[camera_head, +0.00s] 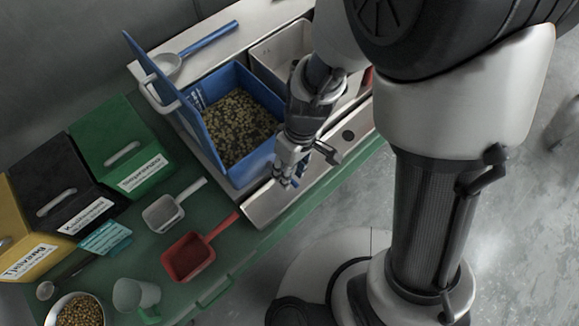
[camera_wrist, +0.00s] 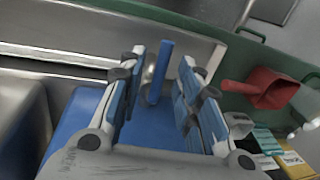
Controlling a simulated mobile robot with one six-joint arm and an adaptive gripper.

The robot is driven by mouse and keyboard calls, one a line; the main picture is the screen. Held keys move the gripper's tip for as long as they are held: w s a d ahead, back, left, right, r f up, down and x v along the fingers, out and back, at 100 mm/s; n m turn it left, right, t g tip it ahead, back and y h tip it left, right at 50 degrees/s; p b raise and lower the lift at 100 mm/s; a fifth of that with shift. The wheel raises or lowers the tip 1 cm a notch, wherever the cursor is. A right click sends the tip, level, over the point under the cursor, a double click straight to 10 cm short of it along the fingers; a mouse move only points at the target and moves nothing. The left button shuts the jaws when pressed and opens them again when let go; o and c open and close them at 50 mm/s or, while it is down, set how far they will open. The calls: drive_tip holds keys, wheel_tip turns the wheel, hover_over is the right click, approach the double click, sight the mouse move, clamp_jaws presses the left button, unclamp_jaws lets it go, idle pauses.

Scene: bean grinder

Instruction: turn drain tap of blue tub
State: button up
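The blue tub (camera_head: 258,168) holds dark and yellowish beans, and its blue lid stands open on the left. It also shows in the wrist view (camera_wrist: 88,108). My gripper (camera_head: 287,180) is at the tub's front right side, pointing down. In the wrist view my gripper (camera_wrist: 163,58) has its two fingers apart. A blue tap handle (camera_wrist: 160,72) with a grey metal part beside it stands between the fingers, with a visible gap to each. In the head view the tap is mostly hidden by my gripper.
A grey tub (camera_head: 262,62) sits beside the blue tub. A blue-handled scoop (camera_head: 208,41) lies behind. A white scoop (camera_head: 163,214), a red scoop (camera_head: 188,256), a cup (camera_head: 132,295) and labelled bins lie on the green table (camera_head: 238,262). The floor at the right is bare.

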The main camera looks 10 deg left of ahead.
drive_tip(key=shift+c, duration=0.2)
clamp_jaws()
idle(0.6)
